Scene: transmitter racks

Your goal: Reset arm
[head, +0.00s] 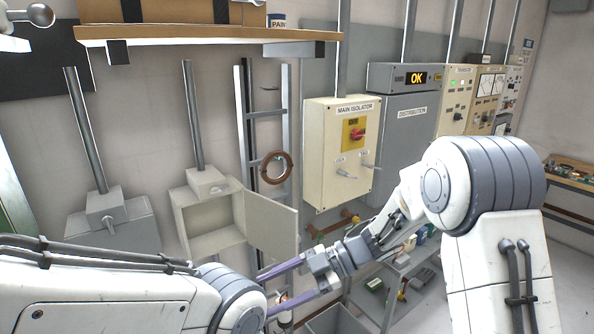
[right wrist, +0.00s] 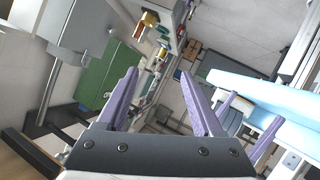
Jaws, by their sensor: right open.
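My right arm comes in from the right in the head view, bent at a large white-and-grey joint. Its gripper (head: 266,294) points left, with two purple fingers apart and nothing between them. The same open fingers show in the right wrist view (right wrist: 159,72). My left arm crosses the lower left of the head view, and its gripper is not clearly seen there. Purple fingers of what looks like my left gripper (right wrist: 258,107) show in the right wrist view, spread apart and empty. The right gripper's fingers are close to the left arm's wrist joint in the head view.
An open grey wall box (head: 208,218) with its door (head: 271,222) swung out stands behind the grippers. The main isolator (head: 336,150) and distribution cabinet (head: 405,135), showing OK, are further right. A wooden shelf (head: 200,34) hangs above. A lower shelf holds small items.

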